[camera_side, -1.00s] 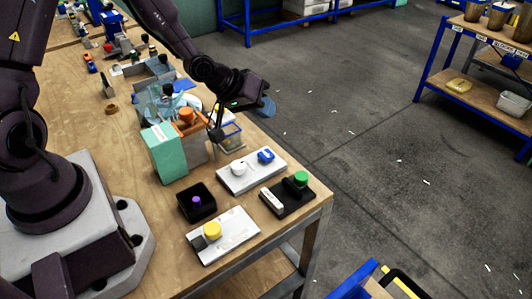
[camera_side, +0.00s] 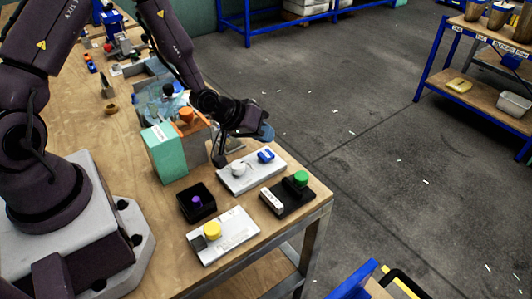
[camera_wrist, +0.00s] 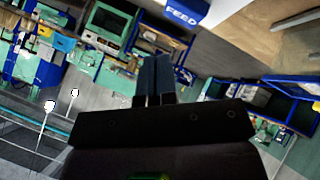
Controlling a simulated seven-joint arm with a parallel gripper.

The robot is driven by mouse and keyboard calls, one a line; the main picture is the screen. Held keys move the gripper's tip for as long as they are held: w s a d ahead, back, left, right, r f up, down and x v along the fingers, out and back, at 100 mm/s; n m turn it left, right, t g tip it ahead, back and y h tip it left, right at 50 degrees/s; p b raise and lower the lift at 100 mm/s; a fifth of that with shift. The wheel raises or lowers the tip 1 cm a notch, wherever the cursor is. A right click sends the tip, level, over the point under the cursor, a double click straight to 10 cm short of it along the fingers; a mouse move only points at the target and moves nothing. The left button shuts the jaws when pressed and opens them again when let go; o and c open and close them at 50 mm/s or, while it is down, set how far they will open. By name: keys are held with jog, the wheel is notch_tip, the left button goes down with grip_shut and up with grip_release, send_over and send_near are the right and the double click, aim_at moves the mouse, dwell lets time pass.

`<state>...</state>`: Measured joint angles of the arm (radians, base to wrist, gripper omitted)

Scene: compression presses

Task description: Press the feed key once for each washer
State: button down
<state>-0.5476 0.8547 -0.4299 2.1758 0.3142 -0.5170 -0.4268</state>
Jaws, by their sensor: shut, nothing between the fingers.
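A blue block lettered FEED (camera_wrist: 185,12) shows at the top of the wrist view, beyond the fingertips. In the side view, a blue key (camera_side: 266,156) with a pale mark and a white round button (camera_side: 237,168) sit on a white plate (camera_side: 250,179); its lettering is too small to read there. I cannot tell whether the tips touch the plate. No washers can be made out.
A black base with a green button (camera_side: 301,178), a yellow button (camera_side: 212,230) on a white plate and a purple button (camera_side: 197,200) on a black box are nearby. The table's right edge is close.

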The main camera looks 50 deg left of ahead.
aim_at(264, 153)
jog(key=shift+f, duration=0.9)
jog(key=shift+f, duration=0.1)
dwell(1.3)
jog(key=shift+f, duration=0.3)
jog(key=shift+f, duration=0.55)
dwell(0.6)
jog(key=shift+r, duration=1)
jog(key=shift+r, duration=2.5)
dwell(0.7)
